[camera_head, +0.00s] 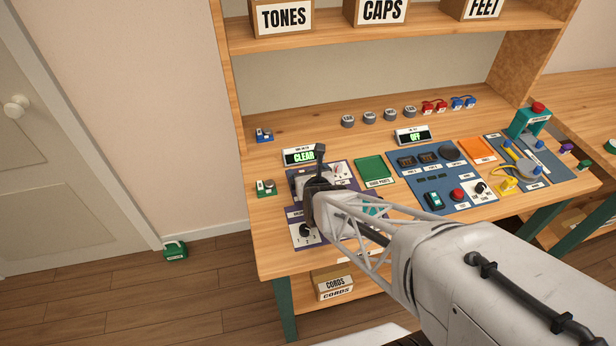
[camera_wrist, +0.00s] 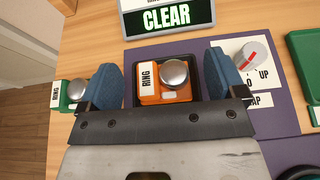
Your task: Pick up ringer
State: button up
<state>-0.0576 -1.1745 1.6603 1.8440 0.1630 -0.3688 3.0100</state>
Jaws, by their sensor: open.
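An orange ringer (camera_wrist: 165,82) with a silver dome and a white RING label sits in a dark square recess (camera_wrist: 188,61) on a purple mat. My gripper (camera_wrist: 161,66) is open, with one blue-padded finger on each side of the ringer. I cannot tell whether the pads touch it. A green ringer (camera_wrist: 70,94) with the same kind of dome and label lies left of the left finger, on bare wood; it also shows in the head view (camera_head: 266,187). In the head view my gripper (camera_head: 319,165) is over the purple mat and hides the orange ringer.
A CLEAR display (camera_wrist: 166,17) stands behind the recess. A white card with a red-marked knob (camera_wrist: 250,56) is just right of the right finger. A green tray (camera_head: 375,169) and a blue panel with switches (camera_head: 437,180) lie farther right. A shelf (camera_head: 390,28) overhangs the back.

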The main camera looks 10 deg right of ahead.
jog(key=shift+w, duration=0.2)
dwell(0.6)
jog(key=c, duration=1.1)
